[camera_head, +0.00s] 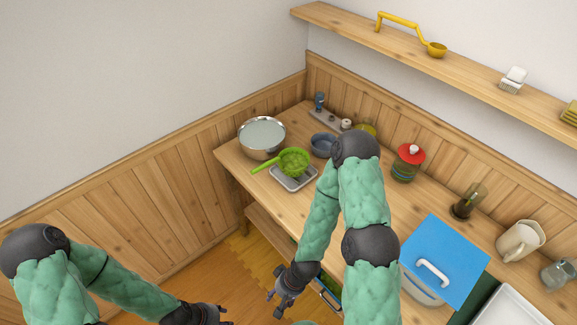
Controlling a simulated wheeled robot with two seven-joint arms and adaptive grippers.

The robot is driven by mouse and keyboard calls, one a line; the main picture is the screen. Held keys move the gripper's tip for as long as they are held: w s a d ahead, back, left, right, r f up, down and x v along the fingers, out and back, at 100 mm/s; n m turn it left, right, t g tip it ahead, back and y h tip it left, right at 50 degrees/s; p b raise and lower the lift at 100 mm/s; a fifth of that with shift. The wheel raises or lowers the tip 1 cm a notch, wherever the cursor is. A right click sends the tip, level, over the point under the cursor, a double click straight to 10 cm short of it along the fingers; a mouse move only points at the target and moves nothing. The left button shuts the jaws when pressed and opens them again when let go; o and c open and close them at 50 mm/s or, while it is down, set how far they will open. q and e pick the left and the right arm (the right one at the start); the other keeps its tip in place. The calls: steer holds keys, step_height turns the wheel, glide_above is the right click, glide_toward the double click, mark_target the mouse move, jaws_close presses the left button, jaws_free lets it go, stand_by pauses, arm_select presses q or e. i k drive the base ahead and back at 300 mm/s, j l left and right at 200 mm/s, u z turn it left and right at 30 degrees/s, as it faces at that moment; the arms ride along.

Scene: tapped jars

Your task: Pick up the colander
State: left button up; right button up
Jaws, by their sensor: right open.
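The green colander (294,161) rests on a small grey tray (293,183) on the wooden counter. Its light green handle points left, towards the counter's edge. My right gripper (277,297) is open and empty, low in front of the counter and well below the colander. My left gripper (222,313) is at the bottom edge of the picture, partly cut off, and its jaws are too unclear to read. It is apart from the counter.
A steel bowl (262,137) stands behind the colander to the left. A dark blue pot (323,145) is to its right. A red-lidded jar (408,162), a blue-lidded box (445,262) and a pitcher (519,240) stand further right. A wall shelf (460,62) holds a yellow ladle (437,49).

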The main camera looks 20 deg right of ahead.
mark_target(293, 161)
steer(key=k, duration=0.45)
steer(key=z, duration=0.45)
steer(key=k+z, duration=0.15)
steer(key=z, duration=0.3)
steer(key=l+z, duration=0.1)
steer(key=z, duration=0.35)
steer(key=j+z, duration=0.15)
steer(key=z, duration=0.35)
steer(key=j+z, duration=0.15)
steer(key=z, duration=0.3)
steer(key=j+z, duration=0.15)
steer(key=z, duration=0.35)
steer(key=k+j+z, duration=0.1)
steer(key=z, duration=0.4)
steer(key=k+j, duration=0.3)
steer(key=j, duration=0.2)
steer(key=u, duration=1.7)
